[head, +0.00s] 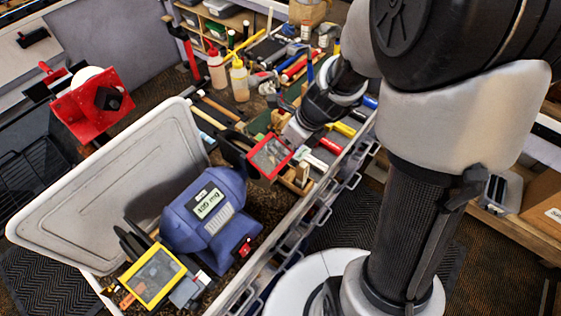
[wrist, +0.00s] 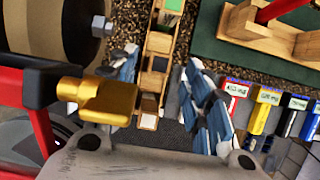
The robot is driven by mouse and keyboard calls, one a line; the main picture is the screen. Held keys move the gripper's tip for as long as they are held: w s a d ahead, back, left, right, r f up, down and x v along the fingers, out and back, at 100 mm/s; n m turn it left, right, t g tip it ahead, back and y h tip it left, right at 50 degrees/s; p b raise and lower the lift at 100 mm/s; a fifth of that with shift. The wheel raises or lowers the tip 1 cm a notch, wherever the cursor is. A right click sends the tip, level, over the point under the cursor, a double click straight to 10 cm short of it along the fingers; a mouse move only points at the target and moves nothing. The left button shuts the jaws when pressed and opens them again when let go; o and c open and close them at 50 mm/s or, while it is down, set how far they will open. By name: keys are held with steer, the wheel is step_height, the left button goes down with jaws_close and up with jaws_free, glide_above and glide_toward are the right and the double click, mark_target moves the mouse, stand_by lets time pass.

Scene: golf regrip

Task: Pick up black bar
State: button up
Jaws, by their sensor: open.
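I cannot pick out the black bar with certainty. A short dark bar-like object (head: 34,37) lies on the pale surface at the upper left of the head view, far from my gripper. My gripper (head: 292,137) hangs over the cluttered bench beside the grinder. In the wrist view my gripper (wrist: 168,88) has its two blue-grey fingers apart, with nothing held between them. A narrow wooden tray (wrist: 147,103) with small compartments shows beyond and between the fingers. Dark contents in it are too small to identify.
A blue grinder (head: 205,222) with a pale upright panel (head: 110,190) stands left of my gripper. Its red-framed shield (head: 270,157) is close by. Bottles (head: 240,82) stand behind.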

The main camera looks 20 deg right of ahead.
steer(key=b+x, duration=0.2)
steer(key=x, duration=0.3)
steer(key=shift+s+r, duration=0.1)
steer(key=shift+r, duration=0.05)
steer(key=shift+c, duration=0.6)
jaws_close()
